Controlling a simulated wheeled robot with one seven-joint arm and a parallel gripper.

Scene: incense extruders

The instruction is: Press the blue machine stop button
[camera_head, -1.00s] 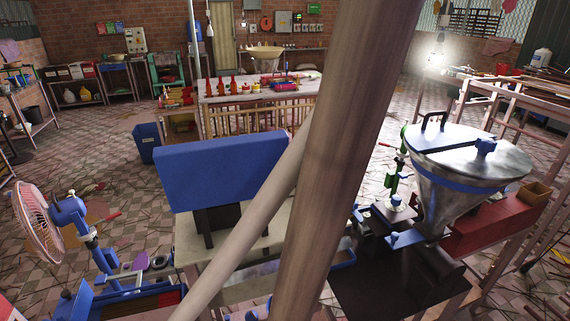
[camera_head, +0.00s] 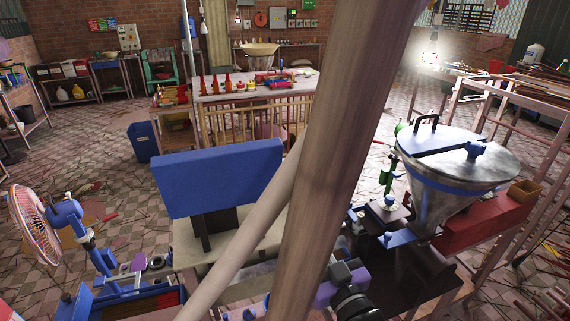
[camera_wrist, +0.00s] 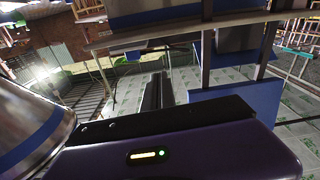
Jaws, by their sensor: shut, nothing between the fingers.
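A machine with a shiny metal funnel (camera_head: 440,195) and blue parts stands at the right in the head view. Its funnel, with a blue band, also shows at the left edge of the wrist view (camera_wrist: 22,115). I cannot make out a stop button in either view. My gripper (camera_wrist: 157,92) shows in the wrist view as dark fingers held together with nothing between them. The purple and black end of my arm is low in the head view, left of the funnel. The fingertips cannot be made out there.
A thick wooden post (camera_head: 345,130) and a thinner slanted pole (camera_head: 245,225) block the middle of the head view. A blue panel (camera_head: 220,178) stands left of them. A fan (camera_head: 35,228) is at the far left. Tiled floor is open behind.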

